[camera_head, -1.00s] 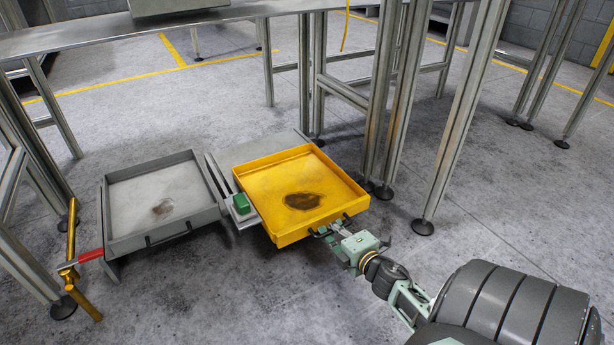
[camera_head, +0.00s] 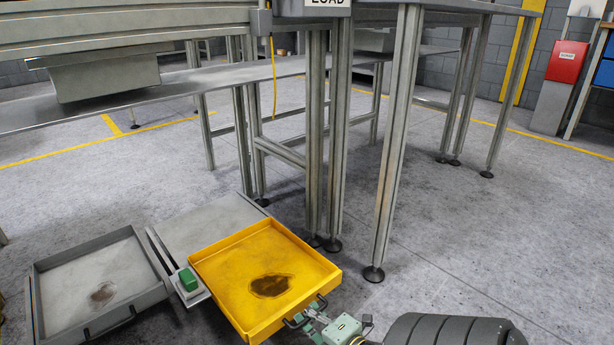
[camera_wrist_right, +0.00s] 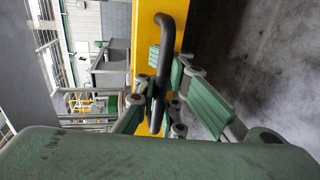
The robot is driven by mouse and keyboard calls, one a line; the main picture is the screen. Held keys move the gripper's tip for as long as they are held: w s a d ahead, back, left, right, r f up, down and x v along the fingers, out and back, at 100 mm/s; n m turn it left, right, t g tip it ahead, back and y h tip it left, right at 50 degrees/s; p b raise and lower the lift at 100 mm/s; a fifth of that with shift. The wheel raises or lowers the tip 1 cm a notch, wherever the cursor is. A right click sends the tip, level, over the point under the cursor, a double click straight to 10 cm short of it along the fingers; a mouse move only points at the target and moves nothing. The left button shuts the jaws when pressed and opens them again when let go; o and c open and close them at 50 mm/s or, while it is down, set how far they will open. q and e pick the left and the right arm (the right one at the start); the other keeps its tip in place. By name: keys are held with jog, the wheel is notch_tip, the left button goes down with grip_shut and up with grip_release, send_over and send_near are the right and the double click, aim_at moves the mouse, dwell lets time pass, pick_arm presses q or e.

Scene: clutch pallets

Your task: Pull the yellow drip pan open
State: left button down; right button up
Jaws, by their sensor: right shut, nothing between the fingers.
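The yellow drip pan (camera_head: 218,285) sits low, slid out in front of a grey plate (camera_head: 205,222), with a dark oily stain on its floor. Its black bar handle (camera_head: 320,303) is on the front wall and also shows in the right wrist view (camera_wrist_right: 165,30). My right gripper (camera_head: 308,319) is at that handle; in the right wrist view its fingers (camera_wrist_right: 163,88) are close around the bar. The fingers are shut, with nothing gripped between them; whether they touch the bar is unclear. My left gripper is not in view.
A grey pan (camera_head: 38,310) with a stain stands to the left. A green block (camera_head: 187,279) on a metal rail lies beside the yellow pan. Metal table legs (camera_head: 392,170) stand behind and right of it. The concrete floor to the right (camera_head: 480,250) is clear.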

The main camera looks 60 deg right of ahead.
jog(key=o, duration=0.5)
jog(key=shift+r, duration=0.2)
jog(key=shift+o, duration=0.8)
jog(key=shift+f, duration=0.1)
jog(key=v, duration=1.2)
